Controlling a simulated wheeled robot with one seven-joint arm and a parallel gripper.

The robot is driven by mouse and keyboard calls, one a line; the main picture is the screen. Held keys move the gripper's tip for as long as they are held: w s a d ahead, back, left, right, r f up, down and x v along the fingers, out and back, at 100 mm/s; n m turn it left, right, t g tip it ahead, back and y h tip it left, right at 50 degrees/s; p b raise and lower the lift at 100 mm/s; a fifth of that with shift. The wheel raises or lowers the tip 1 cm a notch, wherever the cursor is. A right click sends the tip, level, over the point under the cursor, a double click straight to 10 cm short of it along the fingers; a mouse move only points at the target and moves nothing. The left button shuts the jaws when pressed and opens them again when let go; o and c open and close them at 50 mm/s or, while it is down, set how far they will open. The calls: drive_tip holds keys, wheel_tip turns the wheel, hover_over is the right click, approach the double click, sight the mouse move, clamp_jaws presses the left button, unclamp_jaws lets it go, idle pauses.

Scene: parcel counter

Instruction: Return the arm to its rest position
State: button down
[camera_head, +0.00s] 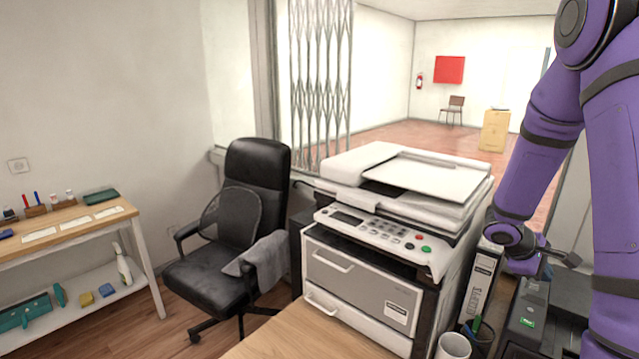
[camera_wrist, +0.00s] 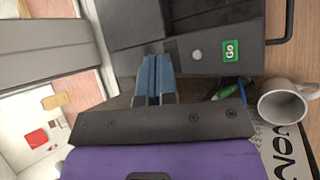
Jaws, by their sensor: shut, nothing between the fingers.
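My purple arm comes down from the upper right in the head view and folds over the right end of the counter. In the wrist view my gripper (camera_wrist: 156,64) is shut, its blue fingers together with nothing between them. Its tips appear over a dark machine (camera_wrist: 205,52) with a green "Go" label (camera_wrist: 231,51); I cannot tell the exact gap. In the head view the fingers are not clear to see.
A white printer (camera_head: 375,260) stands left of my arm. A grey binder (camera_head: 482,280), a white mug (camera_head: 453,346) and a pen cup (camera_head: 479,338) crowd the counter beside the dark machine (camera_head: 527,310). A black office chair (camera_head: 225,260) and wooden table (camera_head: 70,228) stand further left.

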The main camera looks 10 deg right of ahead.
drive_tip(key=s+a+r+m+y, duration=0.1)
drive_tip(key=s+a+r+m, duration=0.1)
drive_tip(key=a+r, duration=0.55)
drive_tip(key=s+a+r+m+t+y, duration=0.1)
drive_tip(key=s+a+r+t+y, duration=0.2)
drive_tip(key=s+a+r, duration=0.5)
drive_tip(key=s+a+r+m+t+y, duration=0.2)
drive_tip(key=s+a+r+t+y, duration=0.2)
drive_tip(key=a, duration=0.9)
drive_tip(key=s+r, duration=0.3)
drive_tip(key=r, duration=0.2)
drive_tip(key=shift+s+a+r+m+y, duration=0.2)
drive_tip(key=shift+s+a+m+y, duration=0.05)
drive_tip(key=shift+s+m+y, duration=0.1)
